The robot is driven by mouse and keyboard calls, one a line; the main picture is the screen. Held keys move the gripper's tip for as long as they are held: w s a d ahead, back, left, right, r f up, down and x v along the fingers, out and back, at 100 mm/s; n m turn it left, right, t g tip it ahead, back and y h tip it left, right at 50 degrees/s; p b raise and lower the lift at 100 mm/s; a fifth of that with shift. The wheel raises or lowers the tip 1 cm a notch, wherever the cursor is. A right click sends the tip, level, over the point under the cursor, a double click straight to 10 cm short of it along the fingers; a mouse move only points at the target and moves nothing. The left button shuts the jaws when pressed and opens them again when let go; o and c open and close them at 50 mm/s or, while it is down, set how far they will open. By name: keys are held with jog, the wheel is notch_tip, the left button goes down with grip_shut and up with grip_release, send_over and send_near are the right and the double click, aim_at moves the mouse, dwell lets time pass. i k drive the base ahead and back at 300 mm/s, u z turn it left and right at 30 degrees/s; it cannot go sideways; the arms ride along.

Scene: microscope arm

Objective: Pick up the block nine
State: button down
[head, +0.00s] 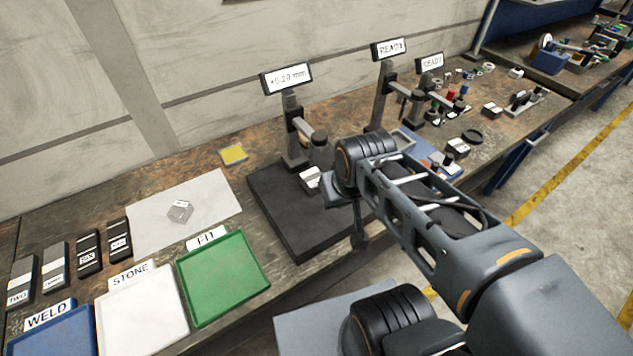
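Several labelled blocks stand in a row at the left of the bench in the head view: a grey one reading TWO (20,282), another grey block (54,270), a black one reading SIX (88,252) and a black block (118,240) whose small label I cannot read surely. A pale block (180,211) sits on the white sheet, its label too small to read. Another light-topped block (311,178) is on the dark plate under the gauge. I cannot tell which is block nine. My gripper (359,238) is mostly hidden by my arm, over the dark plate's right side; its fingers are unclear.
The dark plate (290,226) carries a gauge stand with a display reading +0.20 mm (287,79). Blue WELD (60,335), white STONE (143,318) and green FIT (225,278) trays line the front. A yellow pad (233,155) lies behind. Other gauges and small items crowd the right.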

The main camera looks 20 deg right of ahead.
aim_at(310, 179)
jog(key=u, duration=3.65)
jog(key=k, duration=0.45)
jog(key=z, duration=1.35)
